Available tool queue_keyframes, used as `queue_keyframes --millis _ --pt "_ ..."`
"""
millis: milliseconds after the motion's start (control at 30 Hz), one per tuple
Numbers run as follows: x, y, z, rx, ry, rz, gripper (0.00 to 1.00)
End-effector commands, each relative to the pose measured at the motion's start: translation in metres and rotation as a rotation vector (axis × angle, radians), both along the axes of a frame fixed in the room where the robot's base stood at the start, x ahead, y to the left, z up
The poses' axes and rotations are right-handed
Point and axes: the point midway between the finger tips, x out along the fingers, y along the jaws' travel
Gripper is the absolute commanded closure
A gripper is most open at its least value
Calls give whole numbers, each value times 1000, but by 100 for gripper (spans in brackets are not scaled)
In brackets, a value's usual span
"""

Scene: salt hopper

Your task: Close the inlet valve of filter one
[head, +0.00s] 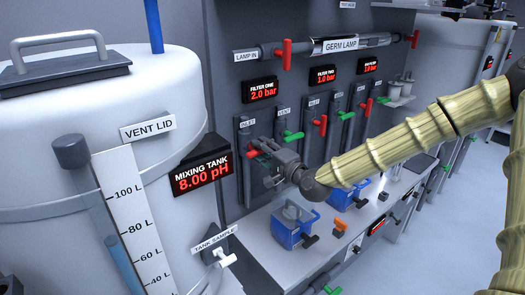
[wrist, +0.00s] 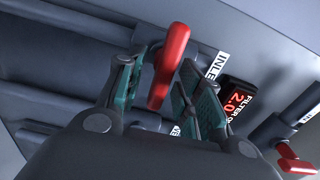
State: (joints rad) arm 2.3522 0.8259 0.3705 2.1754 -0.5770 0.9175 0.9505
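The inlet valve of filter one has a red handle (head: 252,153) on a grey pipe, below the INLET label (head: 246,123) and the FILTER ONE 2.0 bar display (head: 261,90). My gripper (head: 268,157) is at this valve and covers part of it in the head view. In the wrist view the red handle (wrist: 169,66) stands between the two fingers of my gripper (wrist: 162,88).
A green vent handle (head: 291,136) is close to the right, then the red handle (head: 321,124) of the neighbouring inlet. The mixing tank (head: 150,85) and its pH display (head: 201,173) stand left. A blue-based device (head: 293,228) sits on the bench below.

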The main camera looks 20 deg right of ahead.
Motion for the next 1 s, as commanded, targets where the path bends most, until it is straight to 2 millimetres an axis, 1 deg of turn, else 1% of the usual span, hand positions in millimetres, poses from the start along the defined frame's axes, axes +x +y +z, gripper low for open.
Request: queue_keyframes --millis 133,267,800,1000 --pt "-4 -2 0 1 0 0 64" --pt "-16 -7 0 1 0 -1 64" --pt "-87 -33 1 3 -1 -1 64" --pt "-104 -40 0 2 0 -2 64"
